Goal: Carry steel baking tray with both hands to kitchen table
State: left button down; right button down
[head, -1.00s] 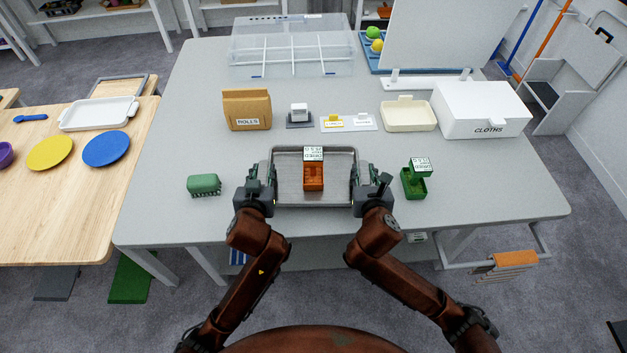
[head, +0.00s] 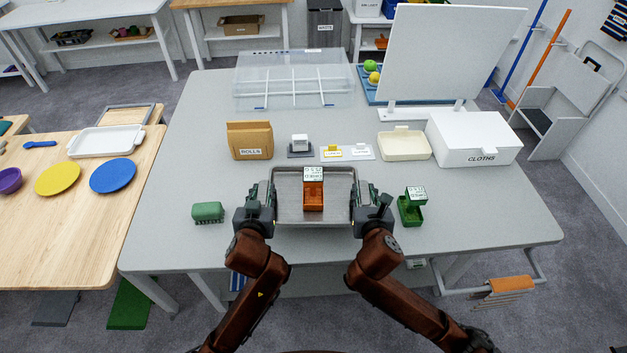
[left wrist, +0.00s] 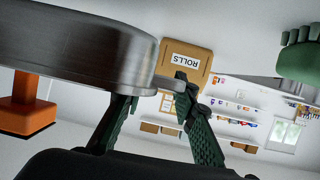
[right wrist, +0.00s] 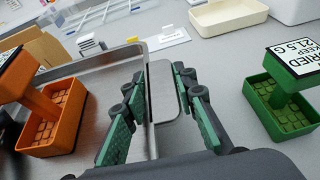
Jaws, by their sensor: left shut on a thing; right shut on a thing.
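The steel baking tray (head: 335,212) is a shallow grey rectangle at the front middle of the grey table (head: 420,260). An orange block-like holder with a white label (head: 313,195) stands in it. My left gripper (head: 268,198) is shut on the tray's left side; the left wrist view shows its fingers (left wrist: 160,125) at the tray's end handle. My right gripper (head: 360,203) is shut on the right side; the right wrist view shows its fingers (right wrist: 160,110) around the right handle. The tray looks level. I cannot tell whether it touches the table.
A green labelled holder (head: 411,208) stands close right of my right gripper, and a green brush-like item (head: 207,212) lies left of the tray. A rolls box (head: 249,141), a cream tray (head: 404,145) and a cloths box (head: 473,140) stand behind. A wooden table (head: 70,230) adjoins at left.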

pick_arm(q)
jog(key=shift+s, duration=0.15)
pick_arm(e)
jog(key=shift+s, duration=0.15)
